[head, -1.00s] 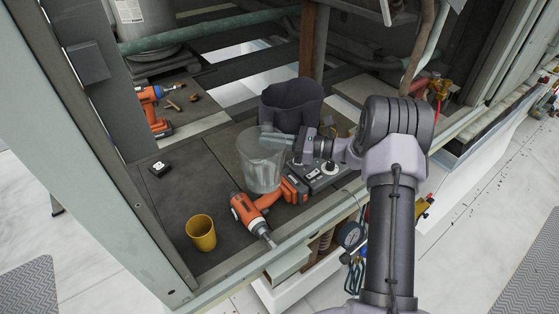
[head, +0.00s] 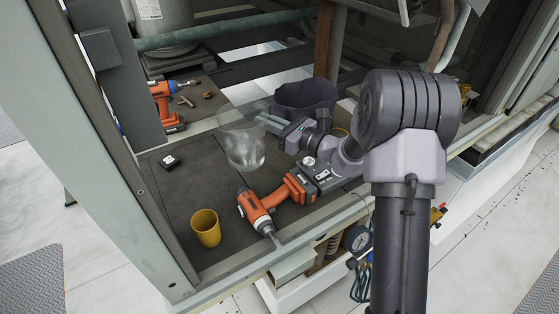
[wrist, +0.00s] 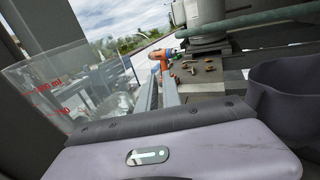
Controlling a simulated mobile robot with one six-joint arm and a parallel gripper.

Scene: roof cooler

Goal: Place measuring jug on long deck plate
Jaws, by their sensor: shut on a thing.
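The measuring jug (head: 243,150) is clear and see-through, and its red markings show in the wrist view (wrist: 58,88). My gripper (head: 268,122) is shut on the jug at its upper right side. The jug looks upright, over the back part of the dark deck plates (head: 185,200); I cannot tell whether its base touches them. A further plate (head: 208,108) behind, with a blue and orange drill and small fittings on it, shows past the jug. I cannot tell for sure which is the long deck plate.
A dark bucket (head: 304,97) stands right of the jug. An orange drill (head: 262,208) lies in front, with a yellow cup (head: 206,229) to its left. An open gap with beams (head: 260,75) is behind.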

